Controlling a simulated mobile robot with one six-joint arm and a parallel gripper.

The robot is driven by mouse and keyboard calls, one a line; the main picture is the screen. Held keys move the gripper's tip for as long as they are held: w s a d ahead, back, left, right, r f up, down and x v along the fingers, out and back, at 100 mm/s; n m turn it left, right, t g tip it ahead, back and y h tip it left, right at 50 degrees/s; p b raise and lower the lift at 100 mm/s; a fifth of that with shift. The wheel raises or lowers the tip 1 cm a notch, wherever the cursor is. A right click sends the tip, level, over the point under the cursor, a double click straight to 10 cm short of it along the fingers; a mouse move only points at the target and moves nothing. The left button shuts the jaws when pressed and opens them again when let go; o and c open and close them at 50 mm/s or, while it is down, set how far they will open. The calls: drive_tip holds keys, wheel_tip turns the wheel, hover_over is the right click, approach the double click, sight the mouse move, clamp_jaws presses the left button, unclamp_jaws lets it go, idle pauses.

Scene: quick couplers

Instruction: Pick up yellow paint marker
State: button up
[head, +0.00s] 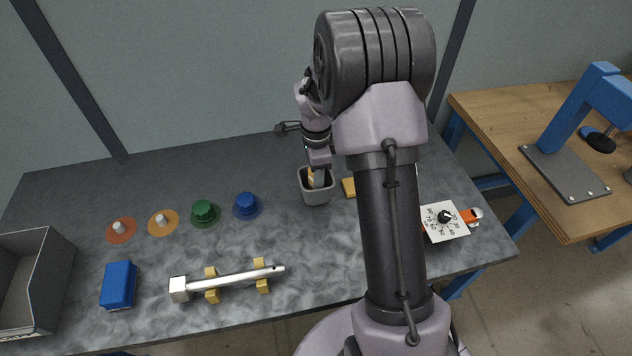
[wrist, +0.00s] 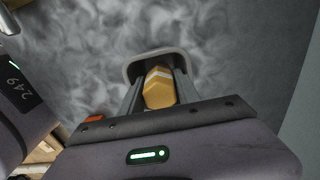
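The yellow paint marker (head: 311,175) stands in a grey cup (head: 317,196) at the back middle of the dark bench. In the wrist view the marker (wrist: 160,88) shows as a yellow body with a pale band, in front of the cup's rounded rim (wrist: 150,54). My gripper (wrist: 160,85) reaches down at the cup, with one finger on each side of the marker. The fingers lie very close to the marker's sides; whether they press on it is not clear. In the head view my gripper (head: 318,172) is partly hidden by my arm.
Left of the cup stand a blue coupler (head: 246,204), a green one (head: 204,212) and two orange discs. A silver bar (head: 230,280) lies on yellow supports in front. A yellow block (head: 349,187) sits just right of the cup.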

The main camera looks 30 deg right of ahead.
drive_tip(key=shift+f, duration=0.1)
clamp_jaws()
wheel_tip(320, 180, up, 10)
drive_tip(key=p, duration=0.4)
